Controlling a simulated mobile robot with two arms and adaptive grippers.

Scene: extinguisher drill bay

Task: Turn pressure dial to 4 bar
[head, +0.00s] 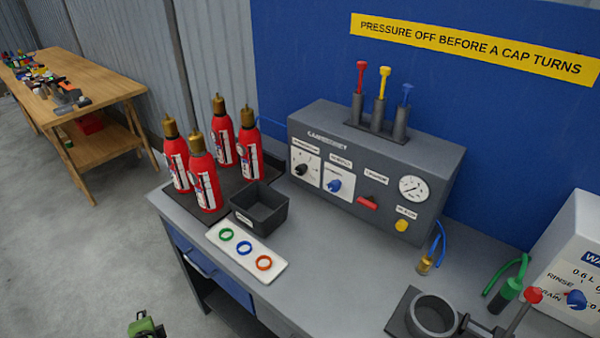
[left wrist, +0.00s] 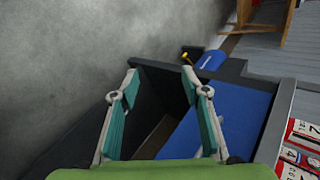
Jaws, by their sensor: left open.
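A grey control box (head: 375,165) stands on the bench. Its left front has a dark knob (head: 302,169) on a white plate and, beside it, a blue knob (head: 334,184) on another. Their small lettering is too small to read, so I cannot tell which is the pressure dial or its setting. A round white gauge (head: 413,189) sits at the box's right; its reading is unclear. My left gripper (left wrist: 159,85) is open and empty in the left wrist view, away from the box. A green part of mine (head: 146,325) shows low in the head view. My right gripper is not visible.
Red extinguishers (head: 204,178), a black bin (head: 259,207) and a white tray (head: 246,250) with coloured rings occupy the bench's left. A black ring holder (head: 433,314) and white wash unit (head: 574,270) stand right. Bench before the box is mostly clear.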

